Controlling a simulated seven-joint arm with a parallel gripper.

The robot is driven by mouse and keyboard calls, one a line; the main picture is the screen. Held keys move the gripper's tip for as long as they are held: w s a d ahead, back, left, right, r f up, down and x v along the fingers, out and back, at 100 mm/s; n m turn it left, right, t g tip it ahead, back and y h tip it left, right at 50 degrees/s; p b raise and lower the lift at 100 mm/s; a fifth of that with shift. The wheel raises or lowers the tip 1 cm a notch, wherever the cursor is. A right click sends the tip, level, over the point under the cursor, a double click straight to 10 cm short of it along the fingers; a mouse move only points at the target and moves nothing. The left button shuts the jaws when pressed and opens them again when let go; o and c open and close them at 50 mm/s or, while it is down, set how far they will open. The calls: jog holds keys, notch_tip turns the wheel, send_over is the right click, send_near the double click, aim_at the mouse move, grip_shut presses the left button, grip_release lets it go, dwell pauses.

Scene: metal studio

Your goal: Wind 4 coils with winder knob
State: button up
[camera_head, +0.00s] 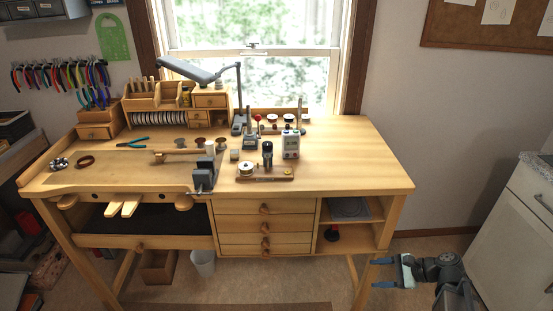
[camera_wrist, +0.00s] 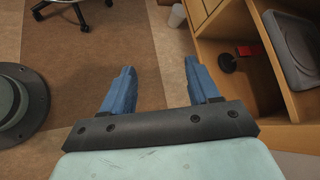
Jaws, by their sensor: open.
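A small winder (camera_head: 265,174) with a wooden base stands on the workbench, right of the middle. A pale spool sits at its left end and a dark upright part (camera_head: 267,155) stands on it. I cannot make out which part is the knob, nor any wound coils. My gripper (camera_head: 379,272) is low at the right, below the bench top and beside its right leg, far from the winder. In the wrist view its two blue fingers (camera_wrist: 155,88) are apart with nothing between them. The winder is not in the wrist view.
A grey vise (camera_head: 204,174) stands left of the winder, and a white device with a display (camera_head: 291,144) right behind it. The right part of the bench top (camera_head: 365,170) is clear. The open shelf (camera_wrist: 292,105) is close to my gripper.

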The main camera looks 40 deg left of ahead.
jog(key=w+a+r+m+y, duration=0.1)
jog(key=a+r+y, duration=0.1)
jog(key=a+r, duration=0.5)
jog(key=w+a+r+y, duration=0.1)
jog(key=a+r, duration=0.3)
jog(key=r, duration=0.5)
jog(key=m+t+y, duration=0.1)
jog(key=m+y, duration=0.3)
jog(key=m, duration=0.4)
send_near(267, 143)
jog(key=a, duration=0.3)
jog(key=s+a, duration=0.1)
jog(key=a, duration=0.5)
jog(key=shift+s+a+f, duration=0.35)
jog(key=shift+a, duration=0.05)
jog(key=c, duration=1)
jog(key=shift+o, duration=0.2)
jog(key=shift+d+t+y, duration=0.1)
jog(key=shift+t+y, duration=0.2)
jog(key=shift+t, duration=0.3)
